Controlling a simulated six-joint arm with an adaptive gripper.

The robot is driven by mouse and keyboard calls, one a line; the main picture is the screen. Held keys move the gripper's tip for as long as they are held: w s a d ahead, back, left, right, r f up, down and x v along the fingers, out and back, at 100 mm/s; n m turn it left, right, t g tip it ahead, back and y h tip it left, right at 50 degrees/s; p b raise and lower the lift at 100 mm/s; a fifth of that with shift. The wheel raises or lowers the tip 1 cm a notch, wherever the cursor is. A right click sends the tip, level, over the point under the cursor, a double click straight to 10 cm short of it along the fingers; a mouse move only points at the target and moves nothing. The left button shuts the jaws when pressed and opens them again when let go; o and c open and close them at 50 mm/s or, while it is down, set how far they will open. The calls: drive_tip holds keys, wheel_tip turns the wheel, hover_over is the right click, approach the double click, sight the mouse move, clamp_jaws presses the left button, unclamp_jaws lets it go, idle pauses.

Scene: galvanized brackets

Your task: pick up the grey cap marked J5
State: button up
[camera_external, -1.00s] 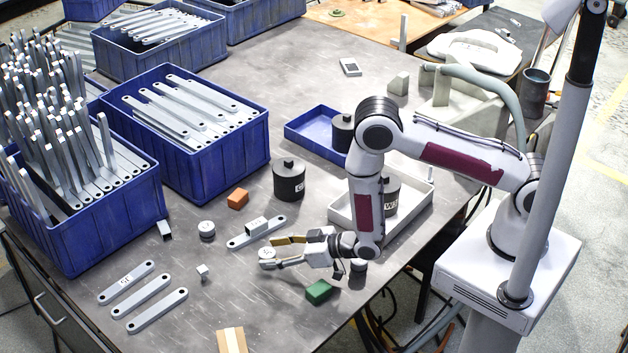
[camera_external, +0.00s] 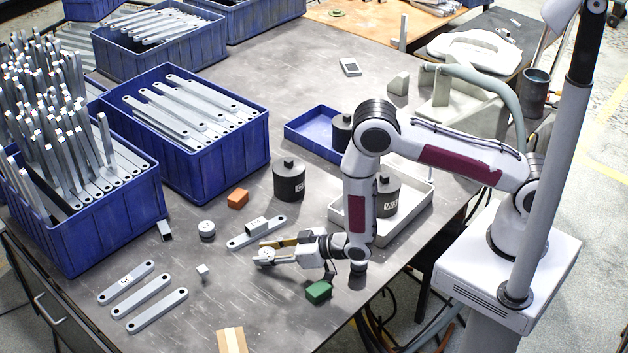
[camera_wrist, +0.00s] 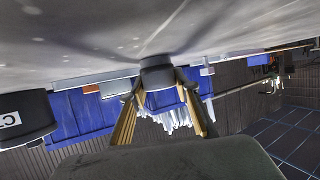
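A grey round cap with a pale top (camera_external: 265,254) stands on the table at the tips of my gripper (camera_external: 263,253). Its marking is too small to read. In the wrist view the grey cap (camera_wrist: 157,75) is just ahead, between the two yellowish fingertips of my gripper (camera_wrist: 158,85). The fingers are spread, one on each side of the cap; no clear grip on it shows. A second grey cap (camera_external: 207,230) stands apart to the left, its marking also unreadable.
A flat bar (camera_external: 240,240) with a small block on it lies just behind my gripper. A green block (camera_external: 318,291) is close on the near side. An orange block (camera_external: 238,198) and black weight (camera_external: 289,181) stand farther back.

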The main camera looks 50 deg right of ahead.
sight(267, 252)
drive_tip(key=c, duration=0.3)
drive_tip(key=shift+r, duration=0.15)
drive_tip(key=shift+r, duration=4.85)
